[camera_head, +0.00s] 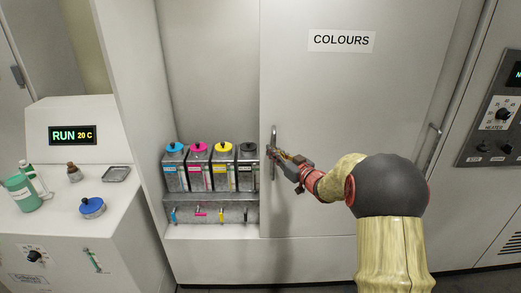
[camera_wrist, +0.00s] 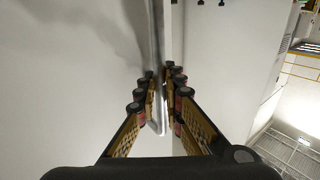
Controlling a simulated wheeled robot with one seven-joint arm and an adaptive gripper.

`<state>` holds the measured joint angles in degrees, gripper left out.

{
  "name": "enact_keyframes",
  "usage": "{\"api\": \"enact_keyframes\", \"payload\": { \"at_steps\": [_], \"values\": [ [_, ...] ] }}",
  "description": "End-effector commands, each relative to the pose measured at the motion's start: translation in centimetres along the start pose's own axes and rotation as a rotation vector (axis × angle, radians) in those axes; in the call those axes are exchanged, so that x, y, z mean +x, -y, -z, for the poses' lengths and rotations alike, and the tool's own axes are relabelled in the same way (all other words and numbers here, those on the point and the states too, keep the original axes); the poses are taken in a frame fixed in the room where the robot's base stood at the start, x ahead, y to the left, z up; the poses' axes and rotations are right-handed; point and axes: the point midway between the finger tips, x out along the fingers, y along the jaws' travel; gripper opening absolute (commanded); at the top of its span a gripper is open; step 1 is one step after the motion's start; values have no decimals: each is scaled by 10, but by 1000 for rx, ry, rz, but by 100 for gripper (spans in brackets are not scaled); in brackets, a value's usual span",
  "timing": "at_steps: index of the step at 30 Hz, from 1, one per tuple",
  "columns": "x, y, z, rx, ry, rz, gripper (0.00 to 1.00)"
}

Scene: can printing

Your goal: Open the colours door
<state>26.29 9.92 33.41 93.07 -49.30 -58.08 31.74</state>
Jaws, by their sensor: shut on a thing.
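The colours door (camera_head: 350,120) is a large pale panel with a "COLOURS" label (camera_head: 342,41). It stands partly across the cabinet, and the left part of the cabinet lies open beside it. A vertical metal door handle (camera_head: 274,140) is at the door's left edge. My gripper (camera_head: 276,158) is at the handle's lower part. In the wrist view the handle (camera_wrist: 157,60) runs down between the two fingers of my gripper (camera_wrist: 158,95), which are closed around it. The fingers partly hide the handle.
Several ink tanks (camera_head: 210,168) with coloured caps stand on a shelf in the open bay left of the door. A control panel (camera_head: 495,115) is at right.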

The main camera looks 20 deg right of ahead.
Motion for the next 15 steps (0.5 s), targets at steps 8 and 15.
{"api": "enact_keyframes", "payload": {
  "at_steps": [8, 15],
  "values": [
    [-5, -8, 0, 0, -1, 0, 0],
    [-5, -8, 0, -1, -1, 0, 0]
  ]
}}
